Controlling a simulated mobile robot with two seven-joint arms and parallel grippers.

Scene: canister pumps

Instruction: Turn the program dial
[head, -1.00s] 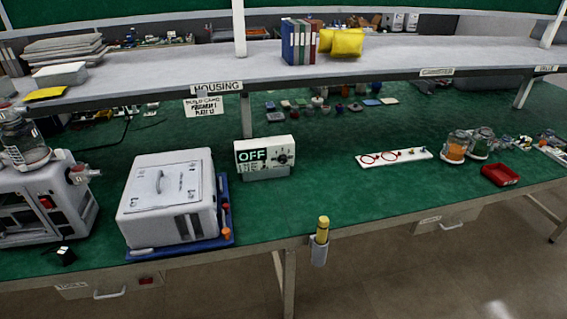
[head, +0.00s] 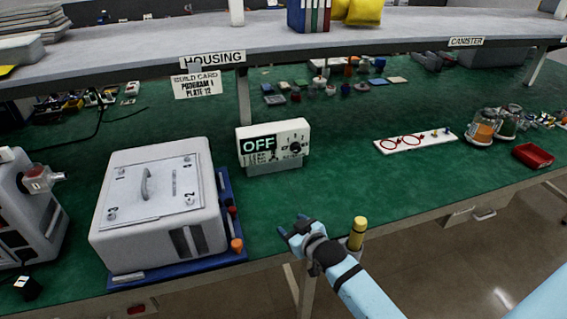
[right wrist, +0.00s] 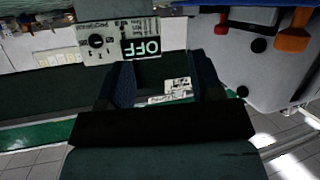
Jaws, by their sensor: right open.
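The program dial (head: 295,147) is a small dark round knob on the right half of the front of a white control box (head: 300,128). The box stands on the green bench, and its display (head: 258,144) reads OFF. My right gripper (head: 290,228) is open and empty at the bench's front edge, below and in front of the box, apart from it. In the right wrist view the picture is upside down; the dial (right wrist: 96,41) shows beyond the open fingers (right wrist: 165,80). My left gripper is not in view.
A white housing (head: 160,205) on a blue tray (head: 234,215) stands left of the box. A yellow-capped holder (head: 358,228) is at the front edge beside my right arm. A white strip with red rings (head: 415,142) lies right. The bench before the box is clear.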

